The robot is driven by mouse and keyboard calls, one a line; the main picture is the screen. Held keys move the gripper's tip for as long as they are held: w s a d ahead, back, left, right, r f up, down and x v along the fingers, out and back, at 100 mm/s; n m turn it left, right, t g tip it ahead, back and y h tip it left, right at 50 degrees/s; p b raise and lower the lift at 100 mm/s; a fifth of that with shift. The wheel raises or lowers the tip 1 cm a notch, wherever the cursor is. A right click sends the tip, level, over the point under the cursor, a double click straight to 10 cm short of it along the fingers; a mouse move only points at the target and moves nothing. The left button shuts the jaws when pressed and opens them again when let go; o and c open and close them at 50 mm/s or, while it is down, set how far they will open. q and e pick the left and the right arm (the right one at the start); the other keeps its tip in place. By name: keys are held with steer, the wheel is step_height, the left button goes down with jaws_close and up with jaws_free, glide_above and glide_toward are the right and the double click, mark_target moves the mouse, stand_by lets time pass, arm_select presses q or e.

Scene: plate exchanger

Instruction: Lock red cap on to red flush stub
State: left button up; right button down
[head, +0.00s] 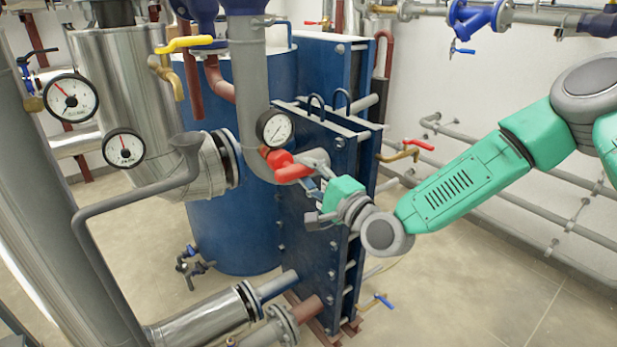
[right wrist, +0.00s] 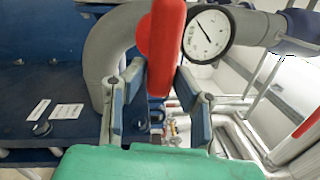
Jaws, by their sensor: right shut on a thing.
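The red cap (head: 292,172) is a long, rounded red piece, at the grey pipe beside the blue plate exchanger in the head view. In the right wrist view the red cap (right wrist: 166,45) stands lengthwise between my fingers. A round red part (right wrist: 143,36) shows just behind it; I cannot tell whether this is the flush stub or part of the cap. My right gripper (head: 312,190) reaches in from the right and is shut on the red cap; its fingers also show in the right wrist view (right wrist: 158,98). My left gripper is not in view.
A dial gauge (head: 274,128) sits close above the red cap. The blue plate exchanger (head: 310,220) stands directly behind my right gripper. A yellow-handled valve (head: 183,44) and two more gauges are at the left. Open floor (head: 470,300) lies at the lower right.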

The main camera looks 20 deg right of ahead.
steer(key=shift+w+d+r, duration=0.1)
steer(key=shift+r, duration=0.05)
steer(key=c, duration=1.2)
jaws_free()
steer(key=shift+w+f, duration=0.1)
steer(key=shift+f, duration=0.1)
steer(key=v, duration=1.2)
steer(key=shift+f, duration=0.1)
